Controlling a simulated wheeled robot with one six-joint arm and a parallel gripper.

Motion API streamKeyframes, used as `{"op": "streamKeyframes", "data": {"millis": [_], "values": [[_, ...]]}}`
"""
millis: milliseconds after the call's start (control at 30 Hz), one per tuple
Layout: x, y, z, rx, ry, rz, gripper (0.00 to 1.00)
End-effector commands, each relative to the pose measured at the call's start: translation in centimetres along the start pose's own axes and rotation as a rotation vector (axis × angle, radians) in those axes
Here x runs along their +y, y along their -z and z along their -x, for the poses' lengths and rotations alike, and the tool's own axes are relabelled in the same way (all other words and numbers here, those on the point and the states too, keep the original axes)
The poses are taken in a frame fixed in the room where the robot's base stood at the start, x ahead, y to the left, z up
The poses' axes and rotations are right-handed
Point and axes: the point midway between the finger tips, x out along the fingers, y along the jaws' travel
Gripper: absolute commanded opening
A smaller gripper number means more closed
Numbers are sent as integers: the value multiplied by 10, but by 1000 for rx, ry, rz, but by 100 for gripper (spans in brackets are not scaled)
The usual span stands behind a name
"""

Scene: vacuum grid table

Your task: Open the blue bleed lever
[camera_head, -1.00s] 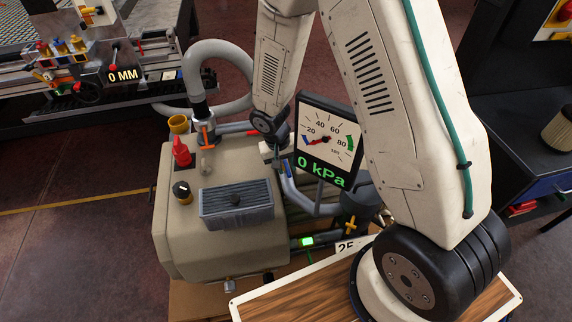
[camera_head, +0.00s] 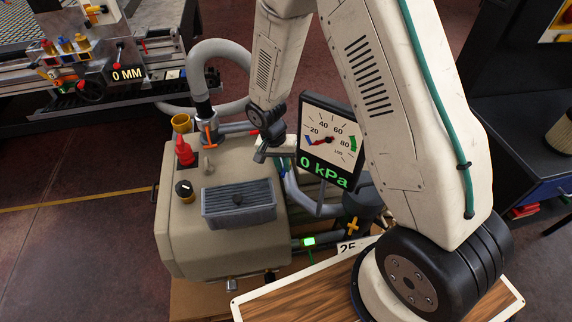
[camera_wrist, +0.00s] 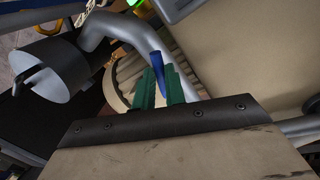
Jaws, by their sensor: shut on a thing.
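The blue bleed lever (camera_wrist: 158,68) shows in the wrist view as a narrow blue handle standing between the two green fingers of my gripper (camera_wrist: 160,88). The fingers are closed against its sides, and its lower part is hidden between them. Behind it is a silver-grey curved pipe (camera_wrist: 105,28). In the head view, my wrist is at the back right of the beige pump housing (camera_head: 222,250), just left of the gauge. The fingers and lever are too small and covered there to make out clearly.
The gauge panel (camera_head: 326,172) reads 0 kPa and stands close to the right of my wrist. An orange lever (camera_head: 209,137), a red fitting (camera_head: 184,152) and a black knob (camera_head: 184,189) sit on the housing to the left. A grey finned box (camera_head: 238,206) is in front.

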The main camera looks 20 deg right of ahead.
Motion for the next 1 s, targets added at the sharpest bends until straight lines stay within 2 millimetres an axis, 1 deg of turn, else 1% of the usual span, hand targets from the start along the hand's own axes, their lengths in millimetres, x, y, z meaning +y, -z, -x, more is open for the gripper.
{"op": "streamKeyframes", "data": {"millis": [300,600,800,1000], "values": [[-14,5,3,-58,2,-297,0],[-23,11,5,-110,2,-558,0],[-28,15,6,-136,3,-691,0],[-30,18,7,-154,3,-777,0]]}}
